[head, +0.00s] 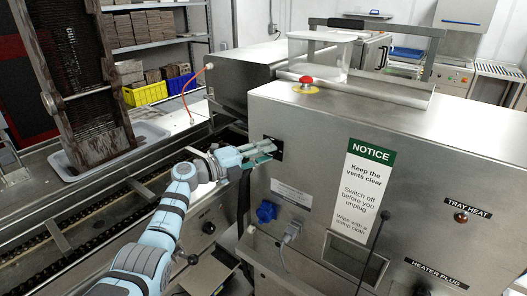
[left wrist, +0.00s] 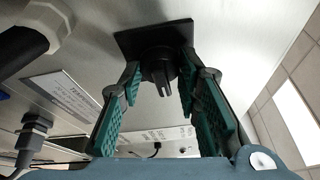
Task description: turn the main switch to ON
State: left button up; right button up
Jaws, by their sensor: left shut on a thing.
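The main switch is a black rotary knob on a square black plate (head: 278,143), on the left part of the steel machine's front panel. In the left wrist view the knob (left wrist: 164,73) stands out from its plate, between the green-padded fingers. My left gripper (head: 268,150) reaches the switch from the left in the head view. It is shut on the knob, with the fingers on either side of it. The fingers hide most of the knob in the head view, and I cannot read its ON or OFF marking. My right gripper is in neither view.
Below the switch are a blue socket (head: 266,212) and a grey plug with cable (head: 291,233). A green-topped notice (head: 367,180) is to the right. A red emergency button (head: 306,80) sits on top. A conveyor (head: 75,225) runs at the left.

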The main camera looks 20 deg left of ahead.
pick_arm(q)
jog(key=shift+r, duration=0.15)
dwell(0.4)
jog(key=o, duration=1.2)
jog(key=shift+c, duration=0.2)
jog(key=v, duration=1.2)
jog(key=shift+d+r, duration=0.1)
